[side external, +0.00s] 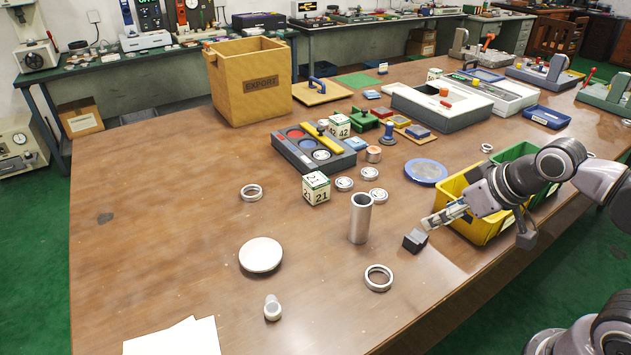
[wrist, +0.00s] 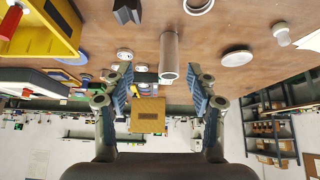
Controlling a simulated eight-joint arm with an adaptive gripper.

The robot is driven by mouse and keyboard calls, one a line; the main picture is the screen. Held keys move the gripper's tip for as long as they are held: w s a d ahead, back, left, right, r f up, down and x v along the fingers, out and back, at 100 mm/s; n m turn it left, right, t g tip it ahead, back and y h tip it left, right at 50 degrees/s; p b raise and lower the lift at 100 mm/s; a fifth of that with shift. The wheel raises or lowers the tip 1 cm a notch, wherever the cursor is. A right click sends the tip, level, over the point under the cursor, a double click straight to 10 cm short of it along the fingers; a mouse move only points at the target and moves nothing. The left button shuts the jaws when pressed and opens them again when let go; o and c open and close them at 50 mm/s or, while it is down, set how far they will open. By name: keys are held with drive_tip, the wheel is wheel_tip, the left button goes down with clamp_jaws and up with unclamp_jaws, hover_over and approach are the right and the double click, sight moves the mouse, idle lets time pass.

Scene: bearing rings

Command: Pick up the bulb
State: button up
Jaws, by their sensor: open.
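The bulb (side external: 272,308), small and white with a rounded body and a narrower end, stands on the wooden table near the front left in the side view. It also shows in the wrist view at the upper right (wrist: 281,34). My gripper (side external: 430,221) is at the right of the side view, above the table near the yellow bin, well apart from the bulb. In the wrist view my gripper (wrist: 160,75) has its two fingers spread wide with nothing between them.
A metal tube (side external: 361,219) stands between my gripper and the bulb. A dark block (side external: 415,240) lies just below my gripper. A silver ring (side external: 379,278) and a pale round disc (side external: 261,255) lie nearby. The yellow bin (side external: 462,221) is beside my arm. Table around the bulb is clear.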

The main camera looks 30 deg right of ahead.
drive_tip(key=w+a+r+n+g, duration=0.2)
drive_tip(key=w+a+n, duration=0.2)
drive_tip(key=w+a, duration=0.15)
drive_tip(key=n+g, duration=0.5)
drive_tip(key=n, duration=0.7)
hover_over(271, 298)
wheel_tip(271, 298, down, 9)
drive_tip(key=shift+s+a+f, duration=0.1)
drive_tip(key=shift+a+f, duration=0.05)
drive_tip(key=shift+f, duration=0.1)
wheel_tip(271, 298, down, 4)
drive_tip(key=shift+f, duration=3.3)
clamp_jaws()
